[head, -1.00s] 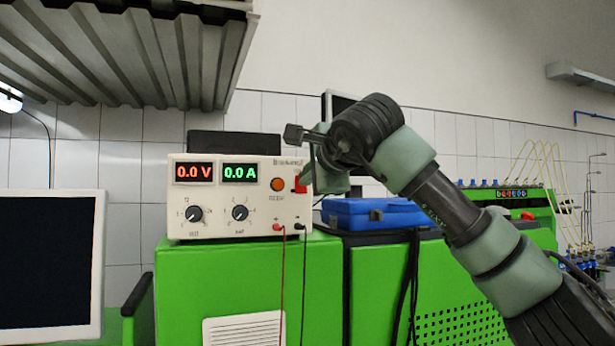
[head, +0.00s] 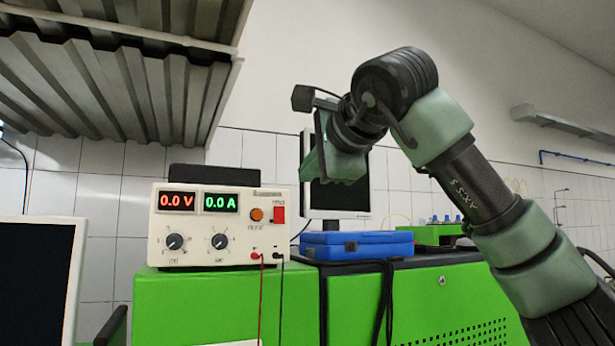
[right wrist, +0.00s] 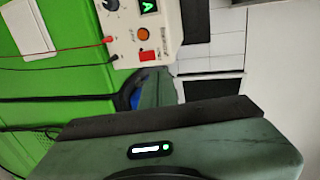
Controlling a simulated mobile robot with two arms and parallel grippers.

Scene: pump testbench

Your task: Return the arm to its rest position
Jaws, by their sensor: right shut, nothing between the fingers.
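My right arm comes in from the right in the head view, bent at the wrist. My right gripper (head: 318,168) is shut and empty, in the air above and to the right of the power supply, clear of it. The gripper's green housing (right wrist: 170,150) fills the lower part of the right wrist view. The white power supply (head: 197,255) stands on the green bench and reads 0.0 V and 0.0 A. Its red switch (head: 279,214) is at the right of its front. The supply also shows rotated in the right wrist view (right wrist: 172,18). My left gripper is not in view.
A blue case (head: 355,246) lies on the green bench (head: 220,300), right of the supply. A monitor (head: 340,205) stands behind it. A ribbed metal canopy (head: 120,85) hangs at the upper left. A dark screen (head: 35,285) is at the lower left.

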